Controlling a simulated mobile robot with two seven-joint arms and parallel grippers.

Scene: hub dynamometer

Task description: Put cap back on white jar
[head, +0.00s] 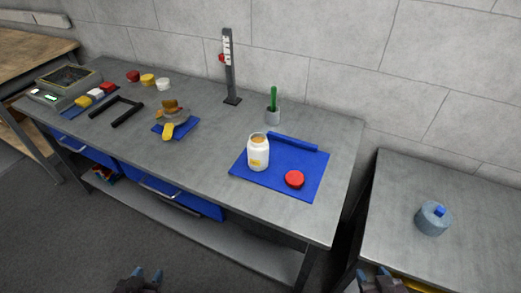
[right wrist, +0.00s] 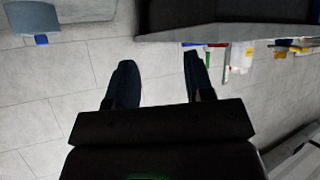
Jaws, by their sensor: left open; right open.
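The white jar (head: 258,154) stands upright and open on the blue mat (head: 304,160), with a yellow label and tan contents at its mouth. A red cap (head: 294,179) lies on the same mat, to the right of the jar and nearer me. My left gripper (head: 141,277) is open and empty at the bottom of the head view, in front of the bench and well short of the jar. My right gripper (head: 378,277) is open and empty at the bottom right. Its two fingers (right wrist: 157,80) also show apart in the right wrist view, with nothing between them.
A blue bar (head: 292,141) lies along the mat's back edge. Behind it stand a cup with a green-handled tool (head: 273,114) and a gauge post (head: 230,70). A scale (head: 65,85) and coloured pots are at the left. A side table (head: 460,190) holds a grey-blue round weight (head: 433,219).

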